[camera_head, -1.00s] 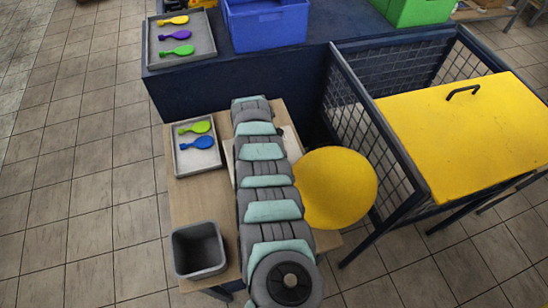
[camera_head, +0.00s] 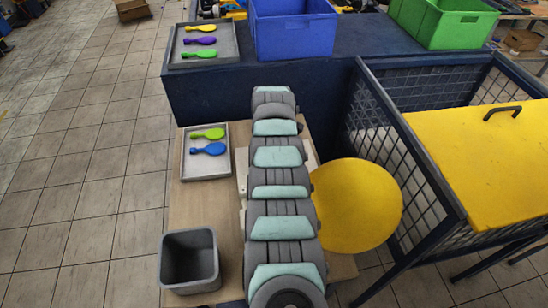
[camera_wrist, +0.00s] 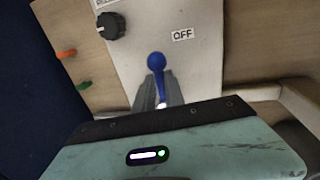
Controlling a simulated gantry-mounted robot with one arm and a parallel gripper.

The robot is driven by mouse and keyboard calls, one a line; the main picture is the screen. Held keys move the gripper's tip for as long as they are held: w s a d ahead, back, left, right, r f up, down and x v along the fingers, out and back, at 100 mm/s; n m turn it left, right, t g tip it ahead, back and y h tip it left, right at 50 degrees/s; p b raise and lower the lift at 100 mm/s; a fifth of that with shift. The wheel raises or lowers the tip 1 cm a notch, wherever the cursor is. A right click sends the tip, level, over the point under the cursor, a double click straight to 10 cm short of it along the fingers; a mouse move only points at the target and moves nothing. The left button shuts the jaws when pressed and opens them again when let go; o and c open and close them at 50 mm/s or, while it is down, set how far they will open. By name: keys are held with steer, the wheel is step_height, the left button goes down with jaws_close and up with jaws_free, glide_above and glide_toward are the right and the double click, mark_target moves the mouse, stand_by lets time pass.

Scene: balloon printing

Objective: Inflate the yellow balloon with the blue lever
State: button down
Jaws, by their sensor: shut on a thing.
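The yellow balloon (camera_head: 355,205) is large, round and inflated, at the right side of the wooden table beside my arm. Its neck is hidden behind my arm. In the wrist view the blue lever (camera_wrist: 156,68) has a round knob and stands on a pale panel (camera_wrist: 200,65) next to an "OFF" label (camera_wrist: 183,34). My gripper (camera_wrist: 157,92) is shut on the blue lever, with its grey fingers on either side of the shaft below the knob. In the head view my arm hides the lever and gripper.
A black dial (camera_wrist: 110,26), an orange piece (camera_wrist: 66,54) and a green piece (camera_wrist: 83,85) lie near the lever. A tray (camera_head: 205,170) holds green and blue balloons. A grey bin (camera_head: 165,262) stands at the table's front left. A yellow-topped mesh cage (camera_head: 480,150) is at right.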

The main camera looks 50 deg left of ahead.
steer(key=c, duration=1.4)
jaws_free()
step_height(320, 180, up, 11)
steer(key=s+d, duration=0.1)
steer(key=shift+d+f, duration=0.2)
steer(key=shift+d, duration=0.2)
steer(key=shift+r+p, duration=0.1)
steer(key=shift+p, duration=0.2)
